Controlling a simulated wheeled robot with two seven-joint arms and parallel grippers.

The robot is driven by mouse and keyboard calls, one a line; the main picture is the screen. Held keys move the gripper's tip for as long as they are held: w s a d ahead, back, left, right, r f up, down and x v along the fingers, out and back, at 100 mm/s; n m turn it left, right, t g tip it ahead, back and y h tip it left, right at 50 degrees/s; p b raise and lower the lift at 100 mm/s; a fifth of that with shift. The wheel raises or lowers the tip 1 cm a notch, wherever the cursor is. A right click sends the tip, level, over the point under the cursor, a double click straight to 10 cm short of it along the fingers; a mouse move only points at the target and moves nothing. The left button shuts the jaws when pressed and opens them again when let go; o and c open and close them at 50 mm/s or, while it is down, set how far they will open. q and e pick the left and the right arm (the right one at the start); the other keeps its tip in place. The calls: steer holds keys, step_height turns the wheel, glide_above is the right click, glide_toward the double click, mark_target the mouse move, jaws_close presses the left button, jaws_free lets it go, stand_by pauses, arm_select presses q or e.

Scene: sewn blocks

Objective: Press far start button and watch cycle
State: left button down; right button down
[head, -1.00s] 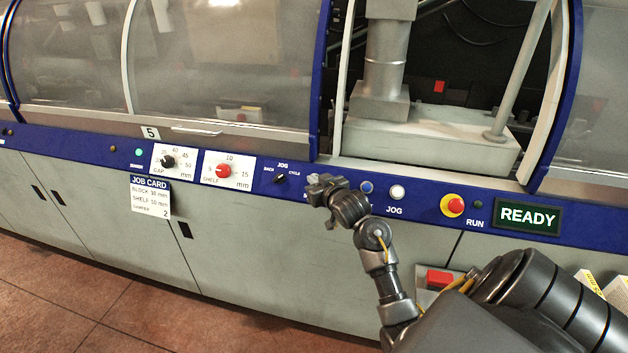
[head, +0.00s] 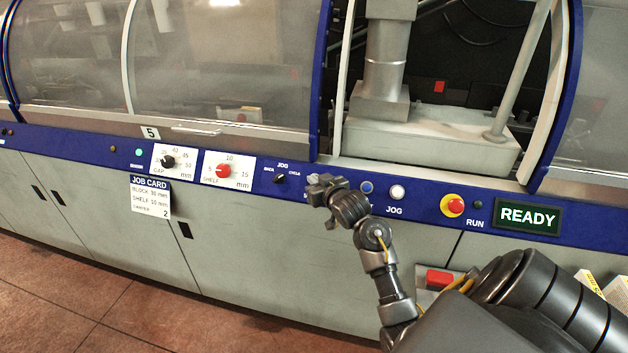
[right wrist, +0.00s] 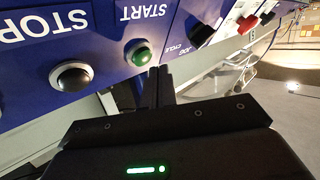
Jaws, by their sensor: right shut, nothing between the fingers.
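The green START button (right wrist: 140,55) shows in the right wrist view, with the dark domed STOP button (right wrist: 73,76) beside it. My right gripper (right wrist: 158,88) is shut and empty, its fingertips close to the START button's edge; I cannot tell whether they touch it. In the head view, my right gripper (head: 320,188) is in front of the blue control strip (head: 235,190) and hides the START button there. The JOG/CYCLE selector (head: 280,178) is just left of it. The display (head: 528,216) reads READY. My left gripper is not in view.
A blue button (head: 366,187), a white button (head: 397,192) and a red emergency knob (head: 453,205) on yellow lie right of the gripper. Red (head: 223,171) and black (head: 168,161) dials and a job card (head: 151,196) are to the left. Floor in front is clear.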

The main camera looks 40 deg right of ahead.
steer(key=shift+d+f, duration=0.15)
stand_by(0.4)
steer(key=shift+w+d+f, duration=0.15)
